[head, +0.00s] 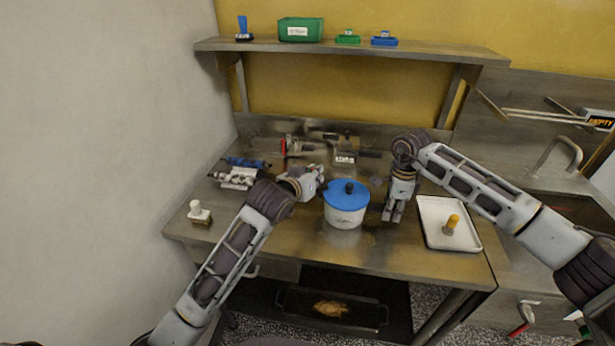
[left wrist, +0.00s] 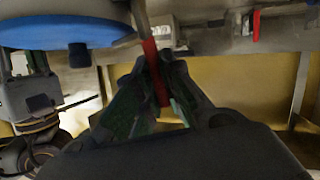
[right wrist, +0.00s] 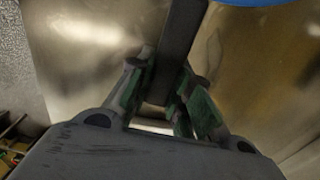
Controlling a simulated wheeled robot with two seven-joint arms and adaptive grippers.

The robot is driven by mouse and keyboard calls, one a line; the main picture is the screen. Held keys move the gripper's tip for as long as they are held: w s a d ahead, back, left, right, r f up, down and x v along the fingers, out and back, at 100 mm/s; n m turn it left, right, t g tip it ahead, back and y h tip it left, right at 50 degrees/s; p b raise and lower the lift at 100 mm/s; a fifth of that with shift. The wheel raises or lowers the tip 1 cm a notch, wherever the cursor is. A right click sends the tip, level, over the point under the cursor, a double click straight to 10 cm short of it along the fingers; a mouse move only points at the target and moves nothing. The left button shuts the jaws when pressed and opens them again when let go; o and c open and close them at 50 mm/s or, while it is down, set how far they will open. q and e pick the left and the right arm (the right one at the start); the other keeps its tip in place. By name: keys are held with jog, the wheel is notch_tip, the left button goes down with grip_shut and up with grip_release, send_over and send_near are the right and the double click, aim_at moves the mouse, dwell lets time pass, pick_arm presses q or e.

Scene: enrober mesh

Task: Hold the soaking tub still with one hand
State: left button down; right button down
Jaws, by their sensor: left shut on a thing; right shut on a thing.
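The soaking tub (head: 345,216) is a white pot with a blue lid (head: 343,190) and dark knob, upright on the steel bench. My left gripper (head: 319,180) is at its left side. In the left wrist view the fingers (left wrist: 160,95) are shut on a red-sleeved handle (left wrist: 152,65) beside the tub; it seems to belong to the tub, but the join is unclear. My right gripper (head: 392,217) is right of the tub, apart from it, pointing down. In the right wrist view its fingers (right wrist: 166,98) are shut on a dark grey bar (right wrist: 182,35).
A white tray (head: 435,240) with a yellow-handled item (head: 451,224) lies at right. A white-knobbed block (head: 199,212) and blue and grey tools (head: 240,175) are at left. A shelf (head: 350,49) with green and blue items hangs behind. The bench front is mostly clear.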

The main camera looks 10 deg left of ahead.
pick_arm(q)
jog(key=shift+d+m+y, duration=0.6)
jog(key=shift+d+m, duration=0.2)
jog(key=shift+d, duration=0.2)
jog(key=c, duration=1.5)
grip_release()
jog(key=shift+r, duration=0.1)
jog(key=v, duration=1.2)
pick_arm(e)
jog(key=c, duration=1.2)
grip_release()
jog(key=shift+c, duration=0.2)
